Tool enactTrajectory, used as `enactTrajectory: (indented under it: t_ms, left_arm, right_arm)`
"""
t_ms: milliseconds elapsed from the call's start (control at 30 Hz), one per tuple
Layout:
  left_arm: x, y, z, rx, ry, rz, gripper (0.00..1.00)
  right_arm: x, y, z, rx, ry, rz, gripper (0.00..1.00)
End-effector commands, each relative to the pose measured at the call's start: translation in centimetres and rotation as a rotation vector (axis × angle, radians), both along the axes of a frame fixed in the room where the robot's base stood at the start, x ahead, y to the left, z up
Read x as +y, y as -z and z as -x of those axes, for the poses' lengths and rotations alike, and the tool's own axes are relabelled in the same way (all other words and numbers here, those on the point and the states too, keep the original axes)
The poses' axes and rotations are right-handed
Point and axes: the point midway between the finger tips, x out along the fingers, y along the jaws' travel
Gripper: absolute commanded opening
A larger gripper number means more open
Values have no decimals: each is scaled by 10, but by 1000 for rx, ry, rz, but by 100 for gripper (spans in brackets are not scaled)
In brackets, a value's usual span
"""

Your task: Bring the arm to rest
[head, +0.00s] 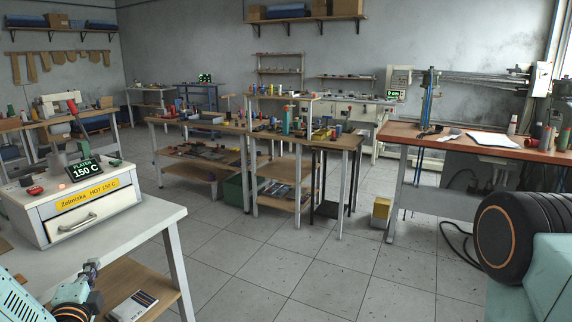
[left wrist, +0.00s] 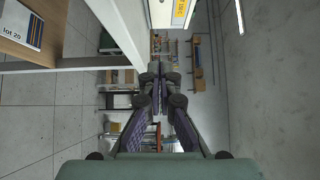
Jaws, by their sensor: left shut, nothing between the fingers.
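My left gripper (head: 92,268) is at the lower left of the head view, low beside the front of the white table. In the left wrist view its two dark fingers (left wrist: 156,72) come together at the tips, with nothing between them. It points out into the room and touches nothing that I can see. My right gripper does not show in either view; a teal and black part of my own body fills the lower right of the head view.
Workbenches (head: 300,138) with small parts stand mid-room, and a red-topped bench (head: 450,140) at right.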

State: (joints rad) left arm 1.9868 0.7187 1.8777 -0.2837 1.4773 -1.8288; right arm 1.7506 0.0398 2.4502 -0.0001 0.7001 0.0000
Motion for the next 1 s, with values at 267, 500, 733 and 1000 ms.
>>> enactTrajectory:
  t_ms: [267,500,733,1000]
  left_arm:
    - [1,10,-4,-31,1,190,0]
    - [-12,40,6,-9,-24,504,0]
    - [-67,101,40,111,-115,983,0]
    - [-166,189,145,396,-457,1487,0]
  right_arm:
    - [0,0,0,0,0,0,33]
    - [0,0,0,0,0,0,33]
    - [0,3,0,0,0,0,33]
    - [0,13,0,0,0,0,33]
